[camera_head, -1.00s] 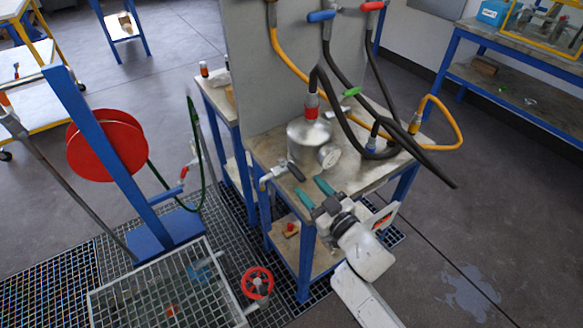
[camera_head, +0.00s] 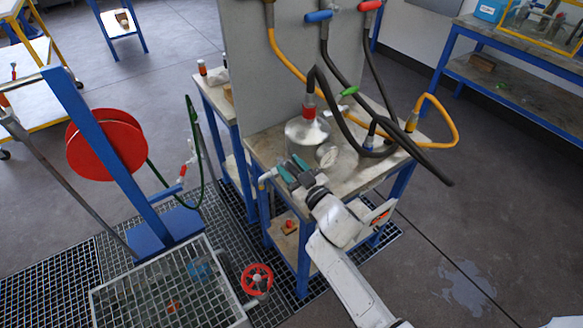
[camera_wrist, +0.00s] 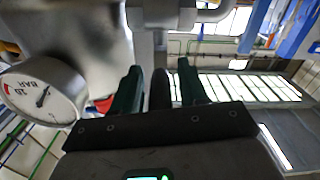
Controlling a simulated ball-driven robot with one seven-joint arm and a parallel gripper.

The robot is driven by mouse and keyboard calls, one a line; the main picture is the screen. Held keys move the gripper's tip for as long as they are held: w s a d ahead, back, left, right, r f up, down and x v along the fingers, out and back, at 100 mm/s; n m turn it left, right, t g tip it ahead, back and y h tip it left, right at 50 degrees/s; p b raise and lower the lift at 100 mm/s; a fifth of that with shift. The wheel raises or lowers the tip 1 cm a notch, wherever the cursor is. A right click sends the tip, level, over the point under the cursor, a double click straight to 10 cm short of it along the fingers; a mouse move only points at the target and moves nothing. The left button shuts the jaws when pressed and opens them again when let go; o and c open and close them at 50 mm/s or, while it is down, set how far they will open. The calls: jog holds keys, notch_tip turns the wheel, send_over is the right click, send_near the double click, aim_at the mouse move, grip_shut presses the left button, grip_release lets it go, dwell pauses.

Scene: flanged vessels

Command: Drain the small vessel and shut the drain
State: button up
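The small vessel (camera_head: 303,140), a metal pot with a round pressure gauge (camera_head: 327,156), stands on the bench. A dark hose with a red fitting joins its top. Its drain valve (camera_head: 266,177) sticks out low at the left, above the bench's front edge. My gripper (camera_head: 289,170) is at the valve, with its green fingers pointing left. In the wrist view the black lever (camera_wrist: 161,88) lies between the two fingers (camera_wrist: 161,92), with visible gaps on both sides. My gripper is open. The gauge (camera_wrist: 42,91) is at the left there. My gripper hides most of the lever in the head view.
A red hose reel (camera_head: 107,145) stands left. Yellow and black hoses hang from the grey panel (camera_head: 285,60) over the bench.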

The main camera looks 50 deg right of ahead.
grip_shut()
dwell(0.3)
